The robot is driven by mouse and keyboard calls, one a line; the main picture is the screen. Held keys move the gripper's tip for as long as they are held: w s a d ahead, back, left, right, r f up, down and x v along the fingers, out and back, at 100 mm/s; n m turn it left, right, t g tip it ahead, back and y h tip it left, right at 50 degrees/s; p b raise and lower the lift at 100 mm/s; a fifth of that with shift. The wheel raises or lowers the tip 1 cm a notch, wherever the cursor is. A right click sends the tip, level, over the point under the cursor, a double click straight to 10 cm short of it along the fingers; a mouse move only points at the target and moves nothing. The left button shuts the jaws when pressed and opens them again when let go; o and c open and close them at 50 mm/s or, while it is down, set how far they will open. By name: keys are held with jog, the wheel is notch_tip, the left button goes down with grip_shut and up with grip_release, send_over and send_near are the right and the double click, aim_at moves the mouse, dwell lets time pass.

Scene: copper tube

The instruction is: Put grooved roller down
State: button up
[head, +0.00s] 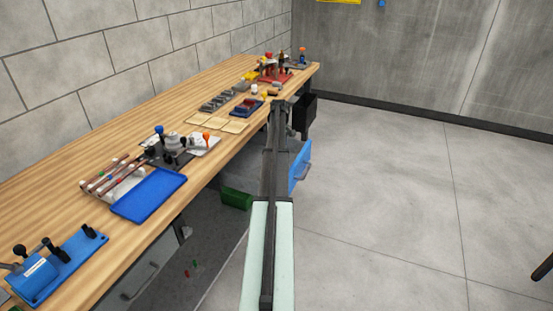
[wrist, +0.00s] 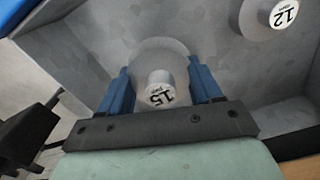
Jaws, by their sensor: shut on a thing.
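In the wrist view, my gripper (wrist: 159,72) has its two blue fingers shut on a grey roller (wrist: 160,92), one finger on each side. The roller has a wide round body and a narrower end face marked 15. It is inside a grey open drawer (wrist: 85,45); I cannot tell whether it touches the floor. A second roller (wrist: 282,14), marked 12, lies at the upper right, apart from my fingers. In the head view my arm reaches to the open drawer with a blue front (head: 301,168); my gripper and the rollers are hidden there.
A long wooden workbench (head: 60,205) runs along the block wall. It bears a blue tray (head: 150,195), a blue fixture (head: 55,268), a rack of copper tubes (head: 108,178) and small trays. A green bin (head: 236,200) sits below.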

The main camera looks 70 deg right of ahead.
jog(key=shift+f, duration=2.55)
jog(key=shift+f, duration=0.15)
jog(key=o, duration=1.3)
jog(key=shift+c, duration=0.2)
notch_tip(320, 180, up, 12)
jog(key=shift+r, duration=0.2)
